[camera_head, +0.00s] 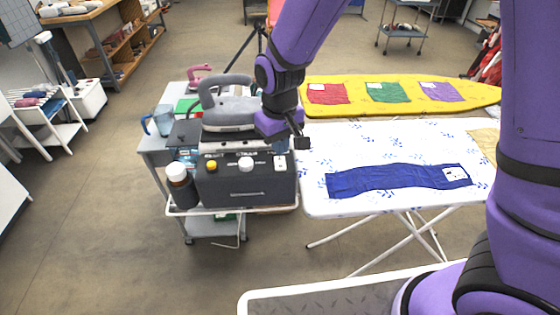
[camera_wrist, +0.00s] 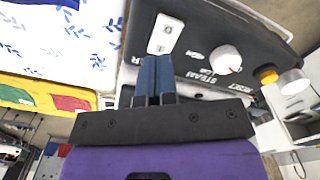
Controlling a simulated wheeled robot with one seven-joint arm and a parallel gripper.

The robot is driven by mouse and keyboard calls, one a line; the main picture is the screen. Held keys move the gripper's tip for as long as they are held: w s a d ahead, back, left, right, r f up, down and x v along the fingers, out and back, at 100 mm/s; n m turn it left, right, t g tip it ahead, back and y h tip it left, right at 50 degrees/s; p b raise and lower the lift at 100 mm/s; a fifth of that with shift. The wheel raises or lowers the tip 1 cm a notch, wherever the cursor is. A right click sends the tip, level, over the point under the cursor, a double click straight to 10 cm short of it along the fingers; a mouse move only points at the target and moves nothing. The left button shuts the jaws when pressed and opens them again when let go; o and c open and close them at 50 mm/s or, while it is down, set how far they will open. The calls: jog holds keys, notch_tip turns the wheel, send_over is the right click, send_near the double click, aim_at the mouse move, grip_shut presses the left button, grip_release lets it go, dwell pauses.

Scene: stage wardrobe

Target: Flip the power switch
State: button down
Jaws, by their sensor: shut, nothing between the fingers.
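The power switch (camera_head: 280,163) is a small white rocker plate at the right end of the dark steam station's (camera_head: 245,188) front panel. In the wrist view the switch (camera_wrist: 165,34) lies just beyond my fingertips, with a small mark on its face. My gripper (camera_head: 301,143) is shut and empty, at the upper right of the switch. In the wrist view my gripper (camera_wrist: 153,58) points toward the panel, its two fingers side by side. A gap seems to remain between fingertips and switch, but contact cannot be told for certain.
A white knob (camera_head: 246,165) and a yellow button (camera_head: 211,166) sit left of the switch. A grey iron (camera_head: 230,112) rests on the station. A white-capped bottle (camera_head: 178,182) stands at its left. An ironing board (camera_head: 330,150) with blue cloth (camera_head: 400,181) is close on the right.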

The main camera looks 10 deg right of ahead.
aim_at(280, 159)
jog(key=shift+r, duration=2.35)
jog(key=shift+d+r, duration=0.1)
jog(key=s+d+r+m+t, duration=0.1)
jog(key=s+d+r, duration=0.2)
jog(key=d+r, duration=0.35)
jog(key=s+d+r+m+t+y, duration=0.1)
jog(key=s+d+r+m, duration=0.1)
jog(key=s+d+r, duration=0.4)
jog(key=s+d+r+m+t, duration=0.1)
jog(key=d+r+t, duration=0.1)
jog(key=d+r, duration=0.4)
jog(key=s+d+r+m+t+h, duration=0.1)
jog(key=s+d, duration=0.5)
jog(key=s, duration=0.2)
jog(key=shift+s+r+m, duration=0.15)
jog(key=shift+s+m, duration=0.15)
jog(key=shift+w+a, duration=0.1)
jog(key=shift+w, duration=0.05)
